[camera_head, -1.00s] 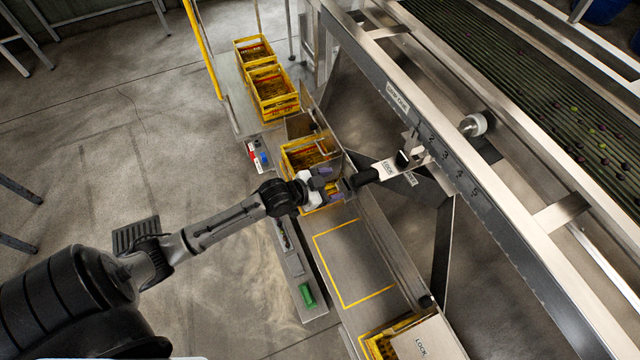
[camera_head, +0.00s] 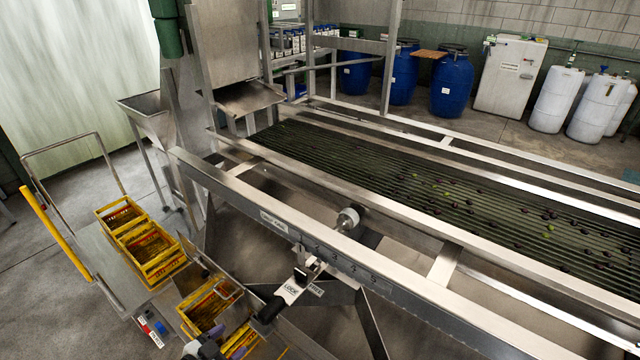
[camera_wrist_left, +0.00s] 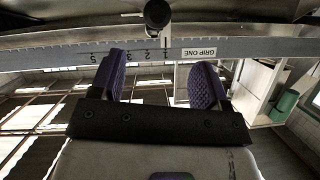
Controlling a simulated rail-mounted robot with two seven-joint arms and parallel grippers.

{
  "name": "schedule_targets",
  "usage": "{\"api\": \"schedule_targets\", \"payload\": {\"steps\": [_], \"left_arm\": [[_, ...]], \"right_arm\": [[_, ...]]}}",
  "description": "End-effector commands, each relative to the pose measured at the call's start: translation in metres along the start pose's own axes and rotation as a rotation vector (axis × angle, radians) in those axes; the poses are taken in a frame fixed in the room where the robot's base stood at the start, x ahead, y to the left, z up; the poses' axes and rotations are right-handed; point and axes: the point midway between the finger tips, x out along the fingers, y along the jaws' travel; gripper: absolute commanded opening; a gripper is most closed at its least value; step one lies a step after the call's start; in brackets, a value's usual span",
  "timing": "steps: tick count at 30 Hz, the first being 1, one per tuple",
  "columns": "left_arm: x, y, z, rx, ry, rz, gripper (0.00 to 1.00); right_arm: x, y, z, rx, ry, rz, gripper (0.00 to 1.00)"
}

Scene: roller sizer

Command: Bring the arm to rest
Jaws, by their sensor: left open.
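My left gripper (camera_head: 207,346) shows only in part at the bottom edge of the head view, below and left of the black lever handle (camera_head: 271,309). In the left wrist view its two purple-padded fingers (camera_wrist_left: 163,82) stand apart with nothing between them. A dark round knob (camera_wrist_left: 157,14) shows beyond the fingertips, apart from them. The lever's white LOCK plate (camera_head: 290,290) sits below the numbered scale on the sizer's side rail (camera_head: 330,258). Most of my left arm is out of view. My right gripper is not in view.
Yellow crates (camera_head: 150,252) stand at the left, with another crate (camera_head: 208,305) close to my gripper. The roller bed (camera_head: 400,180) carries scattered olives. Blue barrels (camera_head: 451,82) and white drums (camera_head: 600,108) stand at the back. Open floor (camera_head: 35,300) lies at the far left.

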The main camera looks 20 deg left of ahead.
Motion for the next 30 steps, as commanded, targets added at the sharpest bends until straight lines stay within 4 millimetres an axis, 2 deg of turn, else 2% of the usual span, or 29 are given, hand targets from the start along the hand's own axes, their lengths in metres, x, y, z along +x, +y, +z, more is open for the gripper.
{"api": "schedule_targets", "payload": {"steps": [4, 8, 12, 17, 20, 24, 30], "left_arm": [[0.000, 0.001, 0.005, -0.020, -0.028, 0.004, 0.69], [-0.003, 0.003, 0.028, -0.031, -0.175, 0.013, 0.69], [-0.019, 0.005, 0.047, 0.013, -0.402, -0.010, 0.69], [-0.046, 0.016, 0.045, 0.057, -0.591, -0.067, 0.69], [-0.067, 0.034, 0.044, 0.052, -0.680, -0.098, 0.69], [-0.104, 0.074, 0.042, 0.003, -0.775, -0.117, 0.69], [-0.137, 0.132, 0.040, -0.108, -0.779, -0.072, 0.69]], "right_arm": [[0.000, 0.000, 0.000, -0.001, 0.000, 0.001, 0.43], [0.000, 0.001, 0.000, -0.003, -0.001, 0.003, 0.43], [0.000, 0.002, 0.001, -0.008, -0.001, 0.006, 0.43], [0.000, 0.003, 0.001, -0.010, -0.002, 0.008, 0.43], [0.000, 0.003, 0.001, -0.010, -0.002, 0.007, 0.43], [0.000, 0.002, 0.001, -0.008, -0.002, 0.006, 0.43], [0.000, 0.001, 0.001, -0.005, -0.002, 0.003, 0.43]]}}
